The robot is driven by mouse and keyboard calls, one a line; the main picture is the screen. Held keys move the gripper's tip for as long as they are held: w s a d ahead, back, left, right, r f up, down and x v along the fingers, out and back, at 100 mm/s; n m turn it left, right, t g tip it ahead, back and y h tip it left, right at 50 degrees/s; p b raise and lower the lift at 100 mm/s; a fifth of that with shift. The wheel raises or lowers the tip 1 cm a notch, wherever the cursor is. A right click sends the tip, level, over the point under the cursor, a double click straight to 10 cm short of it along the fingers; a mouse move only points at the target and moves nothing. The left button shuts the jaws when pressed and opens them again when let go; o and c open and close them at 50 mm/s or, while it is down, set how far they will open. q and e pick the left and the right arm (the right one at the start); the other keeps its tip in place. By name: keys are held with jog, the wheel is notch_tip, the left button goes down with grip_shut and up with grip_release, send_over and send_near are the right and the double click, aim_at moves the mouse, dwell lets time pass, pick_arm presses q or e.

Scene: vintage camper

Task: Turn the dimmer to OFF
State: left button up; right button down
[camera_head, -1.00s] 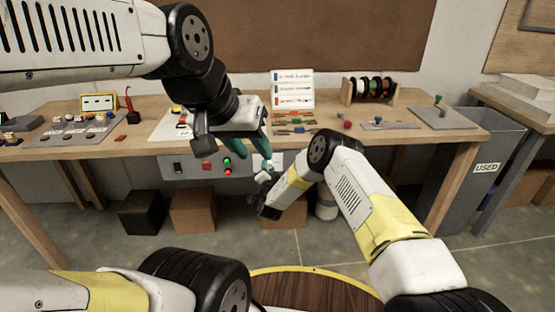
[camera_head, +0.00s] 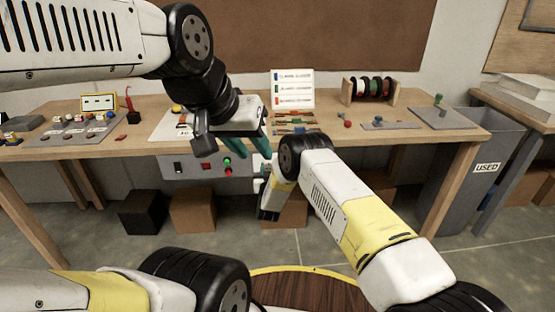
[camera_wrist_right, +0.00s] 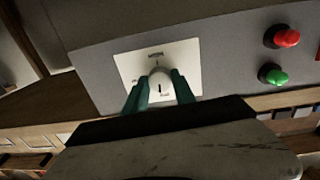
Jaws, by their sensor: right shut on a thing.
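The dimmer is a round white knob (camera_wrist_right: 160,84) on a pale square plate (camera_wrist_right: 130,66) set in a grey panel. In the right wrist view a dark mark on the knob points toward the bottom of the picture; the small lettering around it is too blurred to read. My right gripper (camera_wrist_right: 160,91) is shut on the knob, one teal finger on each side. In the head view my right wrist covers most of the dimmer. My left gripper (camera_head: 254,146) hangs at the bench's front edge, its teal fingers apart and empty.
The grey panel (camera_head: 203,172) under the bench front also has switches and green and red buttons (camera_wrist_right: 281,37), to the right in the wrist view. The wooden bench (camera_head: 345,135) carries a spool rack (camera_head: 371,90) and small parts. Boxes stand on the floor below.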

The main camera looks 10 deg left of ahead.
jog(key=shift+f+n, duration=0.15)
jog(key=shift+n, duration=0.85)
jog(key=c, duration=1)
grip_release()
jog(key=shift+c, duration=0.2)
jog(key=v, duration=0.7)
jog(key=shift+s, duration=0.4)
